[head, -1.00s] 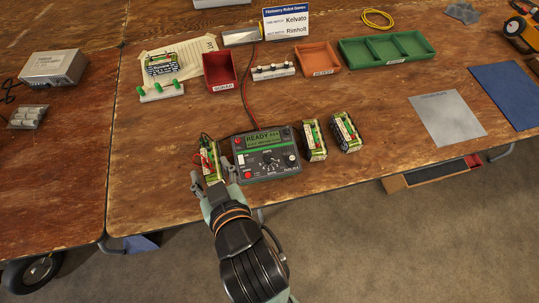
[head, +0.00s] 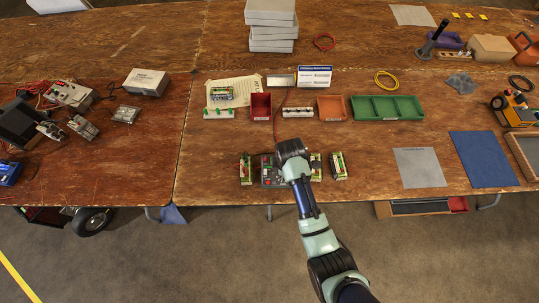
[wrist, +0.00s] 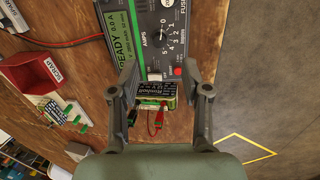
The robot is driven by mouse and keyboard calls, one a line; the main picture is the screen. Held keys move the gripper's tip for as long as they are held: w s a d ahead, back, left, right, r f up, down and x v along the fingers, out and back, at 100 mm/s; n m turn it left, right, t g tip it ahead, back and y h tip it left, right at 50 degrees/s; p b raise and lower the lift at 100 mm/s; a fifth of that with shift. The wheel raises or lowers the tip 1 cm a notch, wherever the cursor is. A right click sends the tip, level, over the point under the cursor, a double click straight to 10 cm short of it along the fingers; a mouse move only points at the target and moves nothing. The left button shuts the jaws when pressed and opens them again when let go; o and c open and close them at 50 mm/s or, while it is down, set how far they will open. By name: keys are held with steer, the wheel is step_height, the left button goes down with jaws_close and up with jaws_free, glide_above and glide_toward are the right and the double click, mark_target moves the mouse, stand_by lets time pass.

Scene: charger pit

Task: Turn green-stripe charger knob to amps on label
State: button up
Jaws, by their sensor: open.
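The charger (wrist: 147,20) fills the top of the wrist view, with a lit green screen reading READY 0.0 A. Its dark round knob (wrist: 163,36) sits beside an AMPS scale numbered 0 to 5; I cannot make out the pointer. My gripper (wrist: 160,78) is open and empty, its fingers spread across the charger's lower edge. A battery pack (wrist: 155,89) labelled Rimholt, with a red clip, shows between and beyond the fingers; its amps text is too small to read. In the head view the charger (head: 267,174) is mostly hidden under my wrist.
Battery packs stand left (head: 246,168) and right (head: 338,166) of the charger. A red bin (head: 260,106), an orange bin (head: 331,107) and a green tray (head: 388,107) stand behind. A grey mat (head: 419,168) lies at right. The table's front edge is close.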

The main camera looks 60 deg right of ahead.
steer(key=f+b, duration=0.1)
steer(key=f, duration=0.1)
steer(key=d+f, duration=0.1)
steer(key=f, duration=0.2)
steer(key=f+b, duration=0.1)
steer(key=f, duration=0.2)
steer(key=shift+w+d+b, duration=0.15)
steer(key=shift+w+b, duration=0.15)
steer(key=shift+w, duration=0.05)
steer(key=shift+r, duration=0.1)
jaws_close()
